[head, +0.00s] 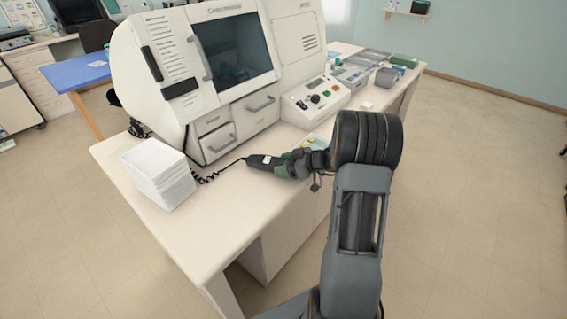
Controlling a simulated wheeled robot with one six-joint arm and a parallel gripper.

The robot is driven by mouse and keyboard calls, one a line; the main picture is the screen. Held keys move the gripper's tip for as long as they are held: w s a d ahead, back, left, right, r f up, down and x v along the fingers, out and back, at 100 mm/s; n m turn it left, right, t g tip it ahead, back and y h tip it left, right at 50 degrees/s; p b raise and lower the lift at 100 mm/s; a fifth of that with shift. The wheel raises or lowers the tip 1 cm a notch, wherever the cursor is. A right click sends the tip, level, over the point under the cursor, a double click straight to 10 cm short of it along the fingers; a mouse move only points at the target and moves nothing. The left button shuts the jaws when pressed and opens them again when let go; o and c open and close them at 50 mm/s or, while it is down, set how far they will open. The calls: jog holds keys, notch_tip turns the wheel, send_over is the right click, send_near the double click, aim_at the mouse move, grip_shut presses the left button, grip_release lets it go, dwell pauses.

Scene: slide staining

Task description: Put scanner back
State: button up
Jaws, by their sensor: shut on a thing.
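The scanner (262,161) is a black hand-held unit with a coiled black cord. It is above or at the front of the white bench, below the big machine's drawers. My gripper (288,164) comes in from the right and is shut on the scanner's right end. The cord runs left from the scanner to the machine's lower left side, behind the white trays. The fingertips are small and partly hidden by the wrist. I cannot tell if the scanner touches the bench top.
A large white staining machine (160,85) fills the back of the bench (205,235). A control panel (316,98) is to the right, with grey trays (365,58) beyond. The bench's front left is clear.

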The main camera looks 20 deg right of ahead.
jog(key=shift+f+b, duration=0.15)
jog(key=shift+b, duration=0.25)
jog(key=o, duration=1)
